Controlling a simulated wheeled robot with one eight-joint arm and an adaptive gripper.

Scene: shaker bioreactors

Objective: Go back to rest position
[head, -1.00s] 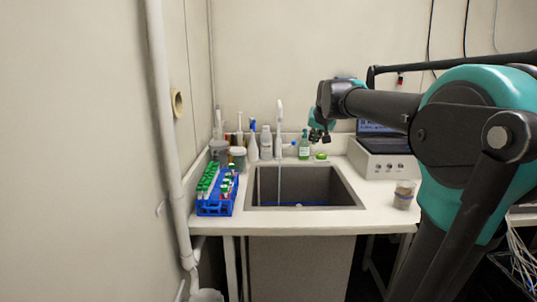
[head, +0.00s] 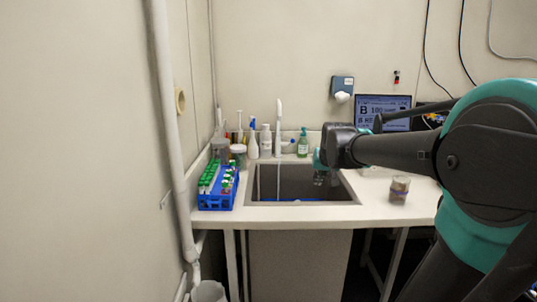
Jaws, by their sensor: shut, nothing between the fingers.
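My gripper (head: 320,181) is small in the head view, at the end of my dark and teal arm, which reaches in from the right. It hangs pointing down in front of the right part of the sink (head: 263,204). Its fingers are shut and nothing shows between them. The wrist hides part of the counter behind it.
A blue rack of capped tubes (head: 217,203) stands left of the sink. Bottles (head: 265,142) and a green bottle (head: 303,143) line the back near the faucet (head: 278,125). A jar (head: 399,189) stands on the right counter, with a screen (head: 384,106) behind. A wall pipe (head: 165,100) runs at left.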

